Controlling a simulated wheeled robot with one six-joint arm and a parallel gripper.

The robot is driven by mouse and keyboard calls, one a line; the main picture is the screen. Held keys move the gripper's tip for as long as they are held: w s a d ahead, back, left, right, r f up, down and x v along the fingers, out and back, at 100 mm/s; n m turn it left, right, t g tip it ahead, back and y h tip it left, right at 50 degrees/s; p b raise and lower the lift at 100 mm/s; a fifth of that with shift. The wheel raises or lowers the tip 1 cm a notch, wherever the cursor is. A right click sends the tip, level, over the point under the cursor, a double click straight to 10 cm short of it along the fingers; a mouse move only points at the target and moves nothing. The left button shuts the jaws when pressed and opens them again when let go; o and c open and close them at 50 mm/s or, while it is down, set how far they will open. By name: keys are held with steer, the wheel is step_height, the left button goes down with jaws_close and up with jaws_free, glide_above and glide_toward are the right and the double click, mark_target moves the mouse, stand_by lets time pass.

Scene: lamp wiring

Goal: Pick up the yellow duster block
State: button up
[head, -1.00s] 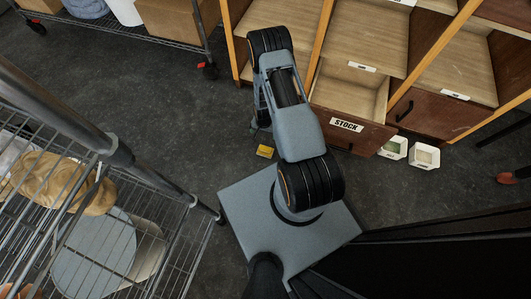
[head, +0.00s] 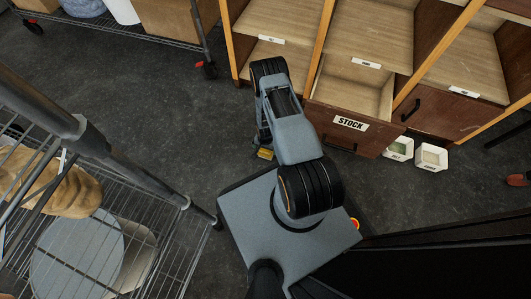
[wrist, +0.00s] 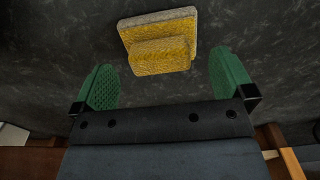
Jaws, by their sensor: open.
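The yellow duster block (wrist: 160,45) lies on the dark floor. In the wrist view it sits at the top middle, just beyond the gap between the fingertips, with a stepped shape and a paler edge. My gripper (wrist: 164,75) is open, with one green finger pad on each side and nothing between them. In the head view the yellow duster block (head: 265,154) is partly covered by my arm and gripper, and only a small yellow part shows.
An open drawer labelled STOCK (head: 350,123) juts from the wooden shelving at right. Two small white containers (head: 415,152) stand on the floor beside it. A wire rack (head: 150,190) stands at left. The floor (head: 150,110) left of my arm is clear.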

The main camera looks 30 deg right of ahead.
mark_target(265, 150)
steer(key=shift+f+b, duration=0.6)
steer(key=shift+f, duration=1.4)
steer(key=c, duration=0.6)
steer(key=shift+r, duration=0.1)
steer(key=shift+c, duration=0.2)
step_height(265, 150, up, 10)
steer(key=p, duration=0.5)
